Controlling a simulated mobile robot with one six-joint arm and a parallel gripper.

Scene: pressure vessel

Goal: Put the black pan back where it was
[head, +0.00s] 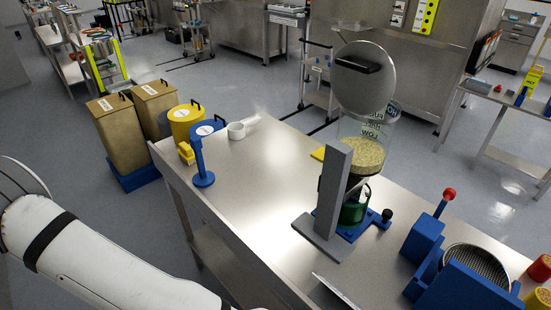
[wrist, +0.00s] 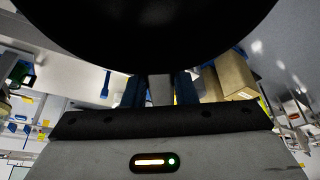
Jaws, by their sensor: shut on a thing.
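The black pan (wrist: 150,35) fills the top of the wrist view as a dark, rounded underside or edge. My gripper (wrist: 160,88) has its two blue fingers closed on a greyish part at the pan's near edge, probably its handle. The pan is held off any surface that I can see. Most of the pan is cut off by the picture edge.
A steel table (head: 255,165) has clear room on its left half. On it stand a blue post (head: 201,165), a grain-filled glass vessel (head: 363,152) with a raised round lid (head: 362,78), a grey upright (head: 333,190) and a blue fixture (head: 422,245). Tan bins (head: 115,130) stand beyond the left end.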

